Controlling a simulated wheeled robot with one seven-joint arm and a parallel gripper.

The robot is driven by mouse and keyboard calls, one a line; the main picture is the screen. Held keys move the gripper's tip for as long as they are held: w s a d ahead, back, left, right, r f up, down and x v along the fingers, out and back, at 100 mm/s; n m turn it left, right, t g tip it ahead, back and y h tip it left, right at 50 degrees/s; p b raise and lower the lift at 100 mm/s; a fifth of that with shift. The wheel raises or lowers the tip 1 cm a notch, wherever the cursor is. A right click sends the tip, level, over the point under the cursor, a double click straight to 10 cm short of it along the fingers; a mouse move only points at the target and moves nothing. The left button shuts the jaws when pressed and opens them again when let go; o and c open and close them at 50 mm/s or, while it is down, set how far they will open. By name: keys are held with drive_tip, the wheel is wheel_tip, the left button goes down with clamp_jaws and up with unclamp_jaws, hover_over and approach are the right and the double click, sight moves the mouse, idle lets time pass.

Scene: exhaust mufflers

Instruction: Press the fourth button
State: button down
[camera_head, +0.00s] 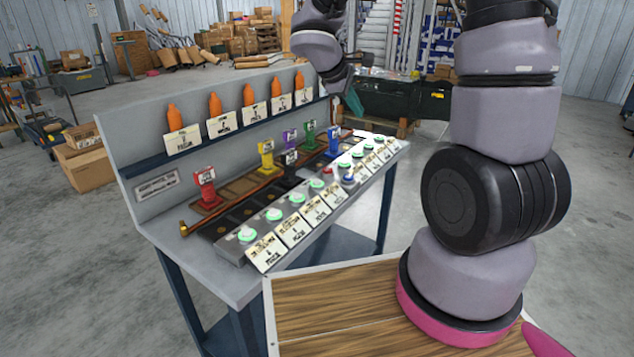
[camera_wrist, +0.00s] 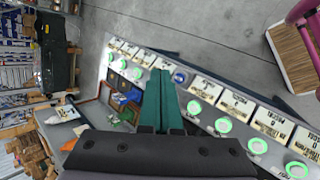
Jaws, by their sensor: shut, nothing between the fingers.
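A row of round buttons with glowing green rings runs along the front of a grey workbench (camera_head: 225,285), each beside a printed label card. Counting from the near end, the fourth button (camera_head: 316,183) is green-lit; it also shows in the wrist view (camera_wrist: 194,107). A blue button (camera_head: 348,175) sits in the row farther along; it is blue in the wrist view (camera_wrist: 180,77) too. I cannot read the labels to confirm the numbering. My gripper (camera_head: 354,105) has teal fingers, shut and empty, above the far part of the bench. In the wrist view the fingertips (camera_wrist: 160,73) appear left of the blue button.
Coloured blocks, such as a red one (camera_head: 205,187) and a yellow one (camera_head: 266,154), stand upright behind the buttons. Orange bottles (camera_head: 215,104) line the raised back shelf. A wooden-topped surface (camera_head: 330,310) is at the near front. Open floor lies right of the bench.

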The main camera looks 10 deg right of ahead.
drive_tip(key=w+a+f+n+t, duration=0.2)
drive_tip(key=w+a+f+n, duration=0.35)
drive_tip(key=f, duration=0.25)
drive_tip(key=n+t, duration=0.1)
drive_tip(key=n, duration=0.2)
hover_over(314, 182)
wheel_tip(314, 182, down, 5)
drive_tip(key=shift+s+y, duration=0.1)
drive_tip(key=shift+y, duration=0.3)
drive_tip(key=shift+f, duration=0.1)
drive_tip(key=shift+f, duration=4.35)
drive_tip(key=shift+f, duration=0.15)
drive_tip(key=shift+f, duration=0.25)
